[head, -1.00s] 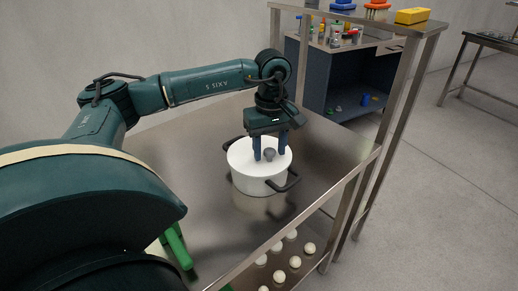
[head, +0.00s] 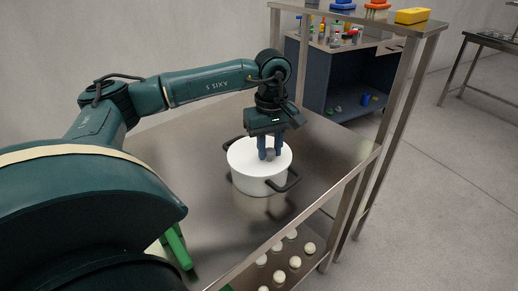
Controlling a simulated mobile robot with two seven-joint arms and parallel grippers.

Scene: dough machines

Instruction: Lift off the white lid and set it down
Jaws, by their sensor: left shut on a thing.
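A white pot (head: 255,183) with two dark side handles stands on the steel table. The white lid (head: 243,156) sits on top of it, apparently level on the rim. My left gripper (head: 270,155) points down over the lid, its blue fingers shut on the lid's dark knob (head: 270,154). The fingers partly hide the knob. My right gripper is not in view.
The steel table (head: 190,165) is bare around the pot. A steel frame post (head: 395,120) rises at the right. Several pale dough balls (head: 295,262) lie on a lower level at the front. A green object (head: 178,247) shows at the lower left.

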